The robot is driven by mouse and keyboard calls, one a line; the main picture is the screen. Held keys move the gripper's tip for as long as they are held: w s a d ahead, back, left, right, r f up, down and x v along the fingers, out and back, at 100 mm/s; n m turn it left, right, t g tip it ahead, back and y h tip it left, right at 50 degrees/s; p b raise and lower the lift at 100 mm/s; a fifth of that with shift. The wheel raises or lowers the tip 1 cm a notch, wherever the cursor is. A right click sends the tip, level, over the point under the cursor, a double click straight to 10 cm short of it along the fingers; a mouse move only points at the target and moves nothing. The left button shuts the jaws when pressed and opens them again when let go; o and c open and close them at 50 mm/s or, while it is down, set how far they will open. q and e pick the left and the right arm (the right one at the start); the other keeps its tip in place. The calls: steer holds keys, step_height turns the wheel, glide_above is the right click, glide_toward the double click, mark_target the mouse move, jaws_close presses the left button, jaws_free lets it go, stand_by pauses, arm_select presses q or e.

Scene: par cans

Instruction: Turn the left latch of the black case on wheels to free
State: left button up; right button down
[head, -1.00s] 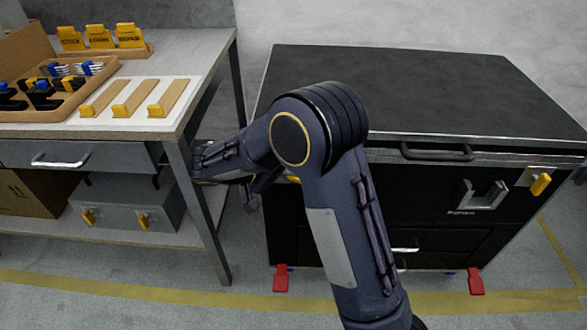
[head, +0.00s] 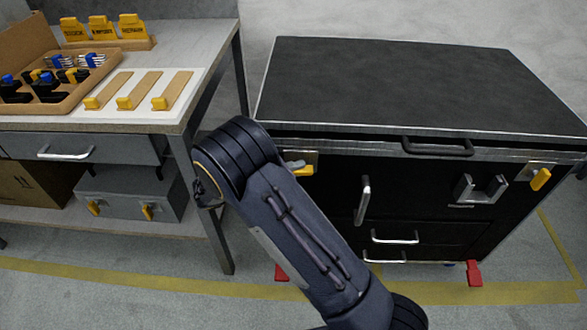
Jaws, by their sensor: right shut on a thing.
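The black case on wheels (head: 420,85) stands at the right with its lid down. Its left latch (head: 304,171) is at the upper left of the front; its yellow lever lies about level, and its left end is hidden. My right arm reaches up in front of it and hides most of my right gripper (head: 293,165). Only a small grey tip shows at the lever, and the gripper is shut on the left latch. The right latch (head: 541,180) has its yellow lever hanging steeply, slightly tilted. My left gripper is out of view.
A workbench (head: 150,124) stands close at the left, with a narrow gap to the case. It bears a parts tray (head: 98,94) and yellow-ended strips. A grey toolbox (head: 130,190) sits on its shelf. The case front has drawer handles (head: 363,200) and red wheel pedals (head: 474,274).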

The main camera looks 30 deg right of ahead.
stand_by(0.3)
steer(key=c, duration=1.4)
jaws_free()
steer(key=w+a+p, duration=0.1)
steer(key=a, duration=0.6)
steer(key=shift+a, duration=0.35)
steer(key=shift+w+f, duration=0.1)
